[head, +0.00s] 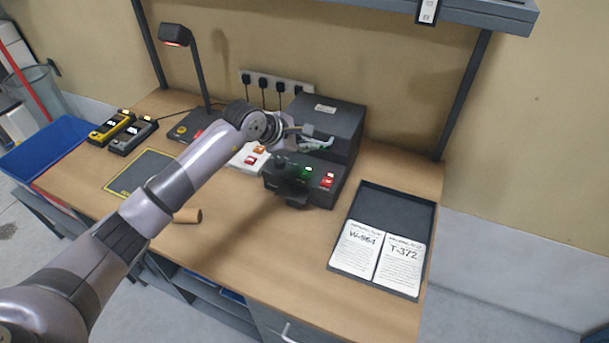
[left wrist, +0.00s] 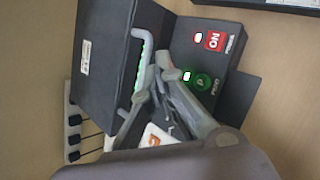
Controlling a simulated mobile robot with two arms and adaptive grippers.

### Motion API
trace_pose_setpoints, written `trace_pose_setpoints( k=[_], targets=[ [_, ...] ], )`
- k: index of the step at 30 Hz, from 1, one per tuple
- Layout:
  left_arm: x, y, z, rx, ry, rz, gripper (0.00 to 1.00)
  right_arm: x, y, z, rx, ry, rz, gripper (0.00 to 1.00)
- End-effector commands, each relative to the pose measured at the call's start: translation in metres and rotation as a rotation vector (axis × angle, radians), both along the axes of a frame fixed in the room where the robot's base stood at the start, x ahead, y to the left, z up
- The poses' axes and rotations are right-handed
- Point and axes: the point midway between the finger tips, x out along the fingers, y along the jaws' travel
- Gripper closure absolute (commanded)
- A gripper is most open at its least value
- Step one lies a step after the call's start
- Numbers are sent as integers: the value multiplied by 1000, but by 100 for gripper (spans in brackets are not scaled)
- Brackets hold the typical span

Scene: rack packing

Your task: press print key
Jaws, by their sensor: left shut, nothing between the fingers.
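The dark grey printer (head: 330,125) stands at the back middle of the desk, with a lower front panel. On that panel is a green round key (left wrist: 203,83) with a lit green lamp beside it; the green glow also shows in the head view (head: 307,170). A red ON power switch (head: 327,181) sits to its right and shows in the left wrist view (left wrist: 214,40). My left gripper (head: 318,142) is shut and empty over the printer; in the left wrist view its fingertips (left wrist: 158,80) are beside the green key. Contact cannot be told. My right gripper is not in view.
A black tray (head: 394,204) with two labelled cards lies right. The front desk middle is clear.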

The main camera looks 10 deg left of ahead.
Motion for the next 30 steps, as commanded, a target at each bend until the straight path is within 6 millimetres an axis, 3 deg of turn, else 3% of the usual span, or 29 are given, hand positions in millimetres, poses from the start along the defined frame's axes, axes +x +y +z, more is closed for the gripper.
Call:
trace_pose_setpoints(
  k=[13,30],
  targets=[
    [0,0,-66,0,0,0,100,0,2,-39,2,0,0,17],
    [0,0,-71,0,0,0,100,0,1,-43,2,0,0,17]
  ],
)
